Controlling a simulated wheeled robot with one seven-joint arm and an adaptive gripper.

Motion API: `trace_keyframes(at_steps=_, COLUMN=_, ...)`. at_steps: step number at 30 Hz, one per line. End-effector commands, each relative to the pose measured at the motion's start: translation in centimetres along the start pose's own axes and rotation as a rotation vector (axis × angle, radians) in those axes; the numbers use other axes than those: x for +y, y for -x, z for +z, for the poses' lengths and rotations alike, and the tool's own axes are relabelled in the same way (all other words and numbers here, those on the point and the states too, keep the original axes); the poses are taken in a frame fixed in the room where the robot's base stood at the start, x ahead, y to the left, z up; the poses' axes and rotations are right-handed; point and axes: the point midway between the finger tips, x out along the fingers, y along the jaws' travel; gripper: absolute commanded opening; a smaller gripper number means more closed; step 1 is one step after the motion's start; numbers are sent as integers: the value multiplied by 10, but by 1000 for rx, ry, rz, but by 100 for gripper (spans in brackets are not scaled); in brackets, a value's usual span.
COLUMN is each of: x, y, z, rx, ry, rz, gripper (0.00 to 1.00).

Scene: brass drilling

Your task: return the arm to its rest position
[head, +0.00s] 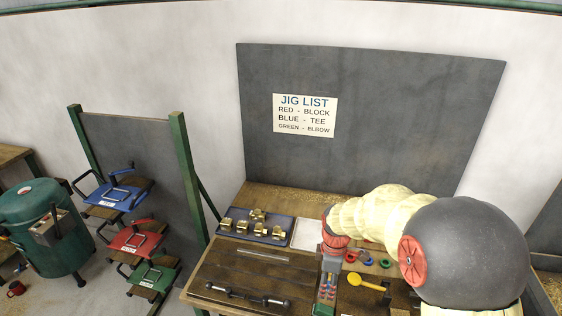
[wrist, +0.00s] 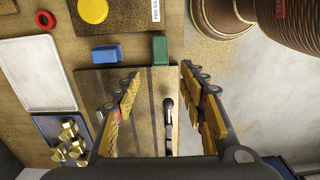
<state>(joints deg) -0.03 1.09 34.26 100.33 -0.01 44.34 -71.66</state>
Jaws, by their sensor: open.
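My gripper (wrist: 160,82) shows in the wrist view with its two fingers apart. The gap between them is empty. Below it is the wooden bench top with a dark plate and a black handle (wrist: 168,105). In the head view my cream-sleeved arm reaches left over the bench from the dark round shoulder on the right.
A blue tray (head: 231,237) of several brass parts lies on the bench beside a white tray (head: 306,234). A blue block (wrist: 107,54) and a green block (wrist: 160,50) lie near my fingers. A rack of coloured jigs (head: 135,238) stands left.

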Motion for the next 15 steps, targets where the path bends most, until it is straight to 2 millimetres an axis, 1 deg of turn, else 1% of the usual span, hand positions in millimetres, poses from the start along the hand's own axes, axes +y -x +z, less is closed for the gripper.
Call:
trace_keyframes(at_steps=2, x=0, y=0, z=0, rx=0, ry=-32, rz=-1, gripper=42)
trace_keyframes(at_steps=5, x=-2, y=0, z=0, rx=-2, ry=-132, rz=-6, gripper=42)
trace_keyframes(at_steps=7, x=-11, y=-5, z=4, rx=-12, ry=-233, rz=-27, gripper=42)
trace_keyframes(at_steps=10, x=-33, y=-8, z=11, rx=-35, ry=-395, rz=-61, gripper=42)
trace_keyframes(at_steps=14, x=-57, y=12, z=19, rx=-41, ry=-604, rz=-57, gripper=42)
trace_keyframes(at_steps=15, x=-66, y=20, z=22, rx=-38, ry=-671, rz=-50, gripper=42)
